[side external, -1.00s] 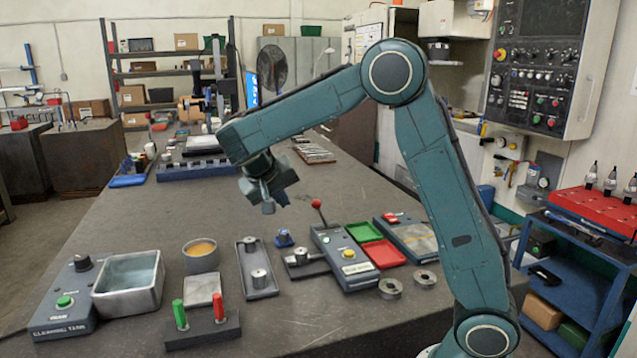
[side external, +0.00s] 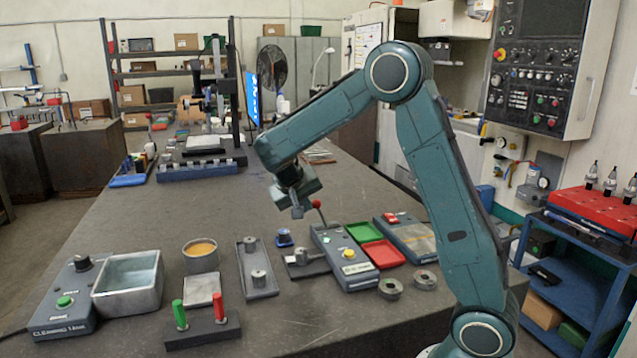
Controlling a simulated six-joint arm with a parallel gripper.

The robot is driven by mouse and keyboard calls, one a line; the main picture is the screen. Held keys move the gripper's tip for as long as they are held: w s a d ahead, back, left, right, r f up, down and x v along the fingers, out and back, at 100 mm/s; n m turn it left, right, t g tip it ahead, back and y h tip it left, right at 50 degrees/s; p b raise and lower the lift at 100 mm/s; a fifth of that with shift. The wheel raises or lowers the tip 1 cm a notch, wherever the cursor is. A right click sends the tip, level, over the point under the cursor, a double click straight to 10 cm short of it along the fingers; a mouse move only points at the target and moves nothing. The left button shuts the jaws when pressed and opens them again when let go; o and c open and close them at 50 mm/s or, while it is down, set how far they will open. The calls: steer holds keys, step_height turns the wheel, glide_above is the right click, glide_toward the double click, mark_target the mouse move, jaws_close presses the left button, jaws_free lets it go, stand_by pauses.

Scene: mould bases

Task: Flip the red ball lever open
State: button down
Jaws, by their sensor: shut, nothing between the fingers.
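The red ball lever (side external: 317,204) stands up from the back left part of a grey-blue control box (side external: 342,257) with yellow and green buttons. Its stem leans slightly. My gripper (side external: 297,212) points down just left of the red ball, at about the same height in the picture. It is shut and empty. Whether it touches the ball cannot be told from this one side view.
A vise-like fixture (side external: 303,262) and a small blue piece (side external: 284,237) lie left of the box. Green (side external: 363,233) and red (side external: 383,254) trays sit to its right. Two metal rings (side external: 390,288) lie in front. A long tray (side external: 257,268) with cylinders is further left.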

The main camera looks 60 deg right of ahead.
mark_target(316, 202)
steer(key=shift+s+d+r+t+y, duration=0.3)
steer(key=shift+y, duration=0.1)
stand_by(0.6)
steer(key=shift+s+d+r+m+t+y, duration=0.4)
steer(key=shift+s+d+r+t+y, duration=0.05)
steer(key=shift+s+d+t+y, duration=0.2)
steer(key=s+d+m+t+y, duration=0.1)
steer(key=s+d+t+y, duration=0.2)
steer(key=s+d, duration=0.1)
steer(key=shift+s+d+r, duration=0.15)
steer(key=shift+r, duration=0.1)
stand_by(0.4)
steer(key=shift+d, duration=0.1)
stand_by(0.4)
